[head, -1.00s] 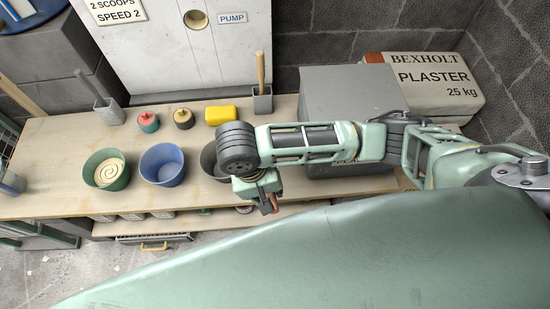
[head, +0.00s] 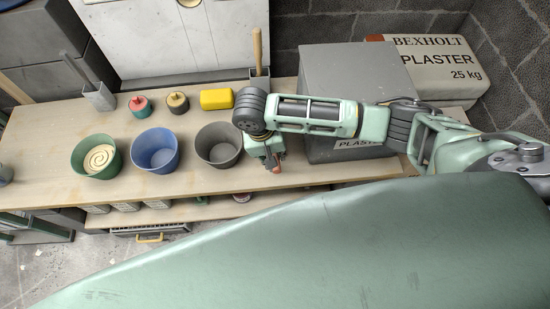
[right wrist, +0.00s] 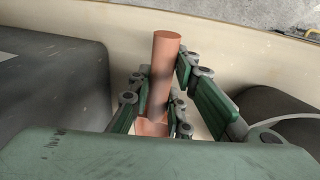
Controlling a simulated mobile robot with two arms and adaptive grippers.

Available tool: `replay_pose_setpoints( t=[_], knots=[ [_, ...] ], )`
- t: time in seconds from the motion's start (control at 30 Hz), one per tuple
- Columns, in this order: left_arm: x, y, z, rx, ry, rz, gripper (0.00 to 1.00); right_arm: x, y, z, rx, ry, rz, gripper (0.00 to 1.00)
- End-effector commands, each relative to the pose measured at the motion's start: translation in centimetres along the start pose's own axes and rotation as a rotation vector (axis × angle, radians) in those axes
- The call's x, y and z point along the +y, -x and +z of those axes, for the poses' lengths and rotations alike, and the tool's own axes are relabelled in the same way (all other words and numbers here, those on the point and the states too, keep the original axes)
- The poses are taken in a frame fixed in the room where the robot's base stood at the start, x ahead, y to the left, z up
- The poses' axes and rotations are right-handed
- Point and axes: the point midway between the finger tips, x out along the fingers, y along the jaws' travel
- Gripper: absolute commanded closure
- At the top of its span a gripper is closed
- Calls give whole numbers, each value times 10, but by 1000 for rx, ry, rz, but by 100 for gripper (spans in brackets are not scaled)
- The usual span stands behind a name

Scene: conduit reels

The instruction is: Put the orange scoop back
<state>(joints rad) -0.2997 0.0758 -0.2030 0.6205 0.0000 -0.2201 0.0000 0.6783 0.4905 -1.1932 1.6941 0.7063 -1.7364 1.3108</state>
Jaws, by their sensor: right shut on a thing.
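My right gripper (head: 270,158) hangs from an arm that comes in from the right. It is over the workbench, between the dark grey bucket and the grey plaster bin. It is shut on the orange scoop (head: 276,169). In the right wrist view the scoop's copper-orange handle (right wrist: 163,75) sticks up between the fingers of the gripper (right wrist: 165,105). The lower part of the scoop is mostly hidden by the fingers and the gripper body. The grey bin (head: 345,75) has a partly covered PLASTER label on its front. My left gripper is not in view.
The workbench (head: 200,182) carries a green bucket (head: 85,160) with pale mix, a blue bucket (head: 152,158) and a dark grey bucket (head: 219,155). A plaster bag (head: 437,70) lies back right.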

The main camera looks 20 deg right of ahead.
Motion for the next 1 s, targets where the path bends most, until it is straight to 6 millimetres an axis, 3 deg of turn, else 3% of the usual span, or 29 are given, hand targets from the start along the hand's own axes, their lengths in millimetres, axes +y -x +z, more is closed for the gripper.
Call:
replay_pose_setpoints(
  t=[0.1,0.2,0.57,0.6,0.7,0.8,1.0],
  knots=[
    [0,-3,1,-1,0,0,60,-4,-18,1,0,0,2,100],
    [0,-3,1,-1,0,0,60,-5,-25,1,1,-1,1,100],
    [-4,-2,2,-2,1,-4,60,-6,-27,2,1,-1,0,100],
    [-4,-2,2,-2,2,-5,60,-6,-28,2,1,0,0,80],
    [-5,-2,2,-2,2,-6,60,-6,-28,2,1,0,0,72],
    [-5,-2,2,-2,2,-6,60,-6,-28,2,1,0,0,63],
    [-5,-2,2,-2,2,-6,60,-6,-28,2,1,0,0,63]
  ],
)
